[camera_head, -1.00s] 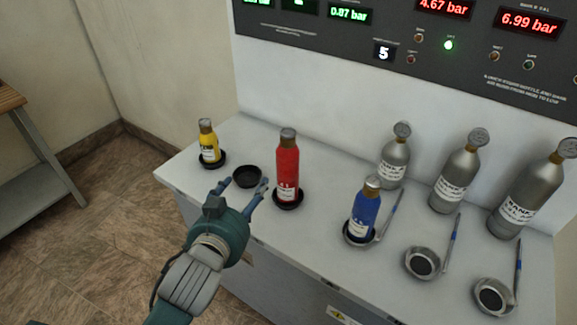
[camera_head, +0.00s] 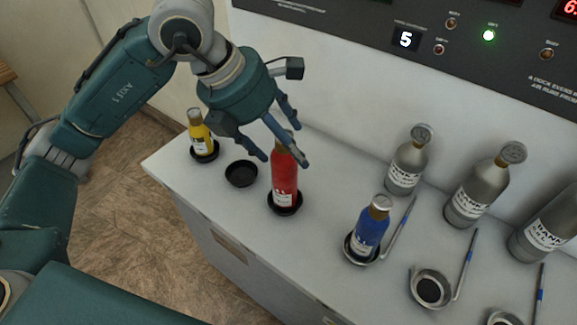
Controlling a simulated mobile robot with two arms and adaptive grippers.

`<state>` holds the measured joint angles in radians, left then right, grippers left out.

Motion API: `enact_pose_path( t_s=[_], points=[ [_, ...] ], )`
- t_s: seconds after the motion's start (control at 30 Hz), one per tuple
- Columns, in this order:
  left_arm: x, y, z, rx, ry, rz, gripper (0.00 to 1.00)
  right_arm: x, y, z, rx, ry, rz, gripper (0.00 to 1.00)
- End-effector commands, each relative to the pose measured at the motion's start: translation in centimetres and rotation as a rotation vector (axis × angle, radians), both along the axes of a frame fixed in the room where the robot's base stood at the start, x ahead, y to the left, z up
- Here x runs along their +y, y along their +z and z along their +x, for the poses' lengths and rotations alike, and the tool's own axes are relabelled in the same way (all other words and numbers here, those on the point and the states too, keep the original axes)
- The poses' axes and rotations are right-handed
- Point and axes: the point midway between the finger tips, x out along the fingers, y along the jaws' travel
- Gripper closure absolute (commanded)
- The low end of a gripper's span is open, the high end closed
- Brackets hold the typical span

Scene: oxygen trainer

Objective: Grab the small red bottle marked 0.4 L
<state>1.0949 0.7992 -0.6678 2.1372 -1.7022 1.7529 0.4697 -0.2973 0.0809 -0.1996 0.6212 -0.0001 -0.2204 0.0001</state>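A red bottle (camera_head: 284,182) stands upright in a black round holder (camera_head: 284,208) on the white bench. A pale marking shows low on its side, too small to read for certain. My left gripper (camera_head: 283,157) reaches in from the upper left, with its fingers spread at the bottle's top. The fingers hide the cap and part of the neck. The gripper is open, and I cannot tell whether any finger touches the bottle. My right gripper is not in view.
A yellow bottle (camera_head: 201,138) stands left of an empty black holder (camera_head: 241,173). A blue bottle (camera_head: 370,232) stands in a holder to the right. Several grey bank cylinders (camera_head: 486,188) stand further right under the gauge panel (camera_head: 400,25). An empty ringed holder (camera_head: 431,289) is near the front.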

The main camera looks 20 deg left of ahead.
Motion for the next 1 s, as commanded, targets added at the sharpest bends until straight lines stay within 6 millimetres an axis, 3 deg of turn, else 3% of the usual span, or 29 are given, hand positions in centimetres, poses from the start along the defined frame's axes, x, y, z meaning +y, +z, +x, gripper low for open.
enact_pose_path(
  t_s=[0.07,0.17,0.4,1.0],
  points=[
    [2.5,0.3,0.7,-0.014,0.049,0.079,0.33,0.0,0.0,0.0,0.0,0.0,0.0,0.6],
    [3.6,-0.3,1.2,-0.016,0.077,0.119,0.33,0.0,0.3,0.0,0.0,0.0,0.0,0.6],
    [2.9,-3.6,2.3,-0.014,0.078,0.122,0.33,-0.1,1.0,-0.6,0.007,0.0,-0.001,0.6],
    [1.4,-9.5,4.2,-0.016,0.076,0.12,0.33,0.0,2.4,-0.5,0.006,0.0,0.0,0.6]
  ],
)
